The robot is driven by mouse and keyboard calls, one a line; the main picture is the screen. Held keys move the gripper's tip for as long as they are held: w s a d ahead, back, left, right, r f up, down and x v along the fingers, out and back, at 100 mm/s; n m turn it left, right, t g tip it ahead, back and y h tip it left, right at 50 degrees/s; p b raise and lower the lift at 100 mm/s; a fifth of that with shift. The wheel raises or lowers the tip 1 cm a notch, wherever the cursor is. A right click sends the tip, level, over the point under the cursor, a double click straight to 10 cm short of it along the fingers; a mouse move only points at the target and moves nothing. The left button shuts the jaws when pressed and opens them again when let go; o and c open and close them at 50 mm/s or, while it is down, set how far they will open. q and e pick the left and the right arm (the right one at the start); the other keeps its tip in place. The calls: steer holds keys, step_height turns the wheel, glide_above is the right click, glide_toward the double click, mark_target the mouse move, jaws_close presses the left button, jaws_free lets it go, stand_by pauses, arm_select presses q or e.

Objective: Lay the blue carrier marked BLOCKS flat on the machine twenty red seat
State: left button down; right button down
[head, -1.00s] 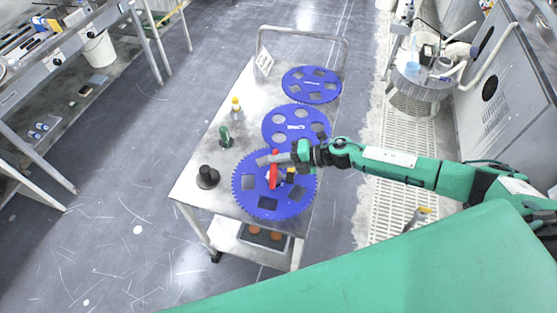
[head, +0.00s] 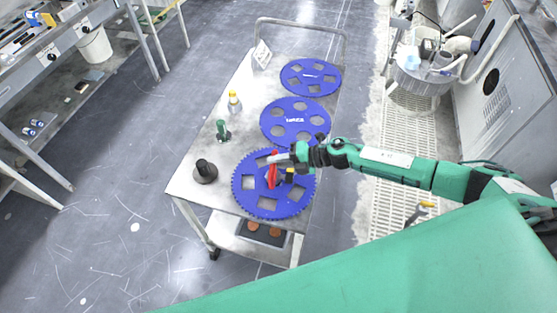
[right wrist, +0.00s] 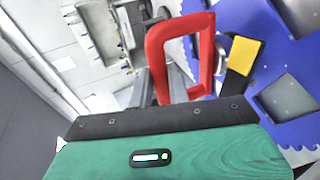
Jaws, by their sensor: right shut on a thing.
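Three blue toothed carriers lie in a row on a grey cart. The nearest carrier (head: 257,199) has squarish openings and carries a red handle (head: 272,173). It also shows at the right of the right wrist view (right wrist: 292,135). My right gripper (head: 280,158) is shut on the red handle (right wrist: 208,60). I cannot tell whether this carrier touches the cart top. The middle carrier (head: 295,110) has round openings and a white label too small to read. The far carrier (head: 311,76) has squarish openings. My left gripper and any red machine seat are not in view.
The cart top (head: 198,158) also bears a black knob-like piece (head: 205,172), a green stand (head: 222,130) and a yellow-capped bottle (head: 234,102). A black-and-yellow piece (right wrist: 241,58) stands beside the handle. A grey round-tub machine (head: 418,80) stands at the upper right.

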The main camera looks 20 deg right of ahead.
steer(key=shift+w+f, duration=0.1)
steer(key=shift+f, duration=0.1)
stand_by(0.7)
steer(key=c, duration=1.3)
jaws_free()
steer(key=shift+o, duration=0.2)
steer(key=shift+f, duration=0.25)
steer(key=b+v, duration=0.5)
steer(key=v, duration=0.9)
steer(key=shift+a+r, duration=0.15)
